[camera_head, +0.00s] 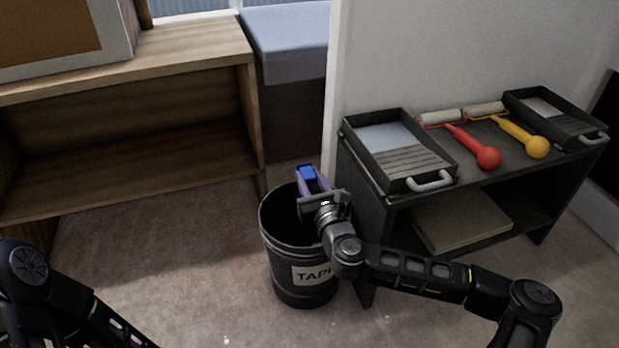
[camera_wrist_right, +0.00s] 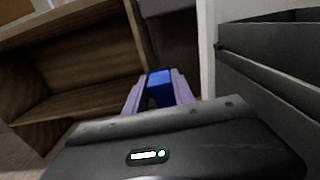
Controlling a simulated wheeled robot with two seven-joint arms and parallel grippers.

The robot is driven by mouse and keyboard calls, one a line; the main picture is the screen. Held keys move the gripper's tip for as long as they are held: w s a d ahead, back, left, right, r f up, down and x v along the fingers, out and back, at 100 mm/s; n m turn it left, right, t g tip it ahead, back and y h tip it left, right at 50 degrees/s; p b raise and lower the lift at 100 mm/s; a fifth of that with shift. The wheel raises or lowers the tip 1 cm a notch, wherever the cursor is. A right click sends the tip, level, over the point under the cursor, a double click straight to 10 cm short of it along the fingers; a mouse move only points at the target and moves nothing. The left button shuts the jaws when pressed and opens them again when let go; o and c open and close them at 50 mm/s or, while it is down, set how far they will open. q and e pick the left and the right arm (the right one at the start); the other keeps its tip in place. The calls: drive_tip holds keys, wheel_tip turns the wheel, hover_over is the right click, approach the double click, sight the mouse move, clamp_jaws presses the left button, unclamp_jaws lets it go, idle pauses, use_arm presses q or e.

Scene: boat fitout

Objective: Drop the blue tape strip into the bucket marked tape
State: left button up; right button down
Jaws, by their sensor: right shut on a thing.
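The black bucket (camera_head: 283,262) with a white label reading TAPE stands on the floor against the left end of the dark shelf unit. My right gripper (camera_head: 309,180) is over the bucket's opening in the head view. It is shut on the blue tape strip (camera_head: 307,172), which shows between the fingertips. The strip also shows in the right wrist view (camera_wrist_right: 159,88), between the two pale purple fingers. The bucket's inside is dark and partly hidden by my right gripper. Only part of my left arm shows at the lower left; its gripper is out of view.
A dark shelf unit (camera_head: 476,168) on the right holds two paint trays, a red-handled roller (camera_head: 487,157) and a yellow-handled roller (camera_head: 537,147). A wooden bench (camera_head: 160,60) with an open compartment stands at the left. The floor left of the bucket is clear.

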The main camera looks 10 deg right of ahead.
drive_tip(key=c, duration=1)
unclamp_jaws()
drive_tip(key=shift+o, duration=0.6)
drive_tip(key=o, duration=0.6)
drive_tip(key=shift+c, duration=0.2)
drive_tip(key=shift+s, duration=0.1)
drive_tip(key=s, duration=0.7)
drive_tip(key=shift+s+d, duration=0.15)
drive_tip(key=shift+d, duration=0.1)
wheel_tip(320, 180, up, 5)
drive_tip(key=p, duration=0.5)
